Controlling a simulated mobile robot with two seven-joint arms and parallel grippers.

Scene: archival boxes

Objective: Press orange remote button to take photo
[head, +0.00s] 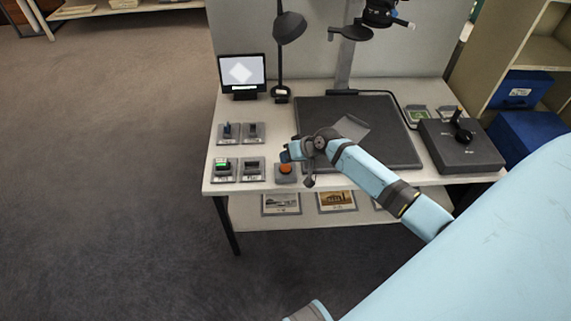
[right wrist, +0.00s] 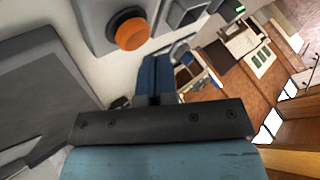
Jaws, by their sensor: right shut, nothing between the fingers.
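The orange button (head: 286,169) sits on a small grey box (head: 286,179) at the front edge of the white table. My right gripper (head: 288,156) is shut and empty, close by the button on its far side in the head view. In the right wrist view, the button (right wrist: 130,34) shows at the top, to the left of the blue shut fingers (right wrist: 154,75). The fingers look apart from the button there. My left gripper is not in view.
Several small switch boxes (head: 252,168) stand left of the button. A monitor (head: 241,73) and a lamp (head: 289,27) stand behind. A dark board (head: 395,125) lies under a camera (head: 380,12). A grey box with a lever (head: 459,150) is at the right.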

